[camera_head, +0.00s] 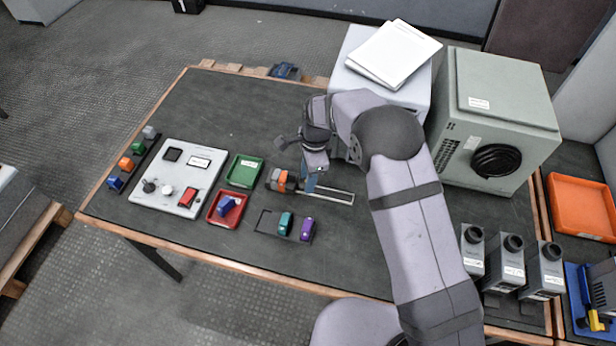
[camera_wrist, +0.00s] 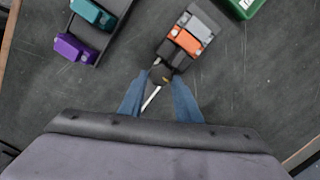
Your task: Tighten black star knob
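A small black knob (camera_wrist: 159,74) shows in the wrist view at the near end of a dark clamp, with a pale rod running toward me from it. Its star shape is too small to make out. The clamp holds an orange and grey block (camera_wrist: 187,40), which also shows in the head view (camera_head: 281,181). My gripper (camera_wrist: 160,82) has its two blue fingers apart, one on each side of the knob, with small gaps visible. Whether the fingertips are level with the knob in height I cannot tell. In the head view my gripper (camera_head: 311,182) is beside the block, over the rail.
A metal rail (camera_head: 335,195) lies on the dark table right of the block. A green tray (camera_head: 244,170), a red tray (camera_head: 225,207) and a dark rack (camera_head: 266,221) with teal and purple blocks are close by.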

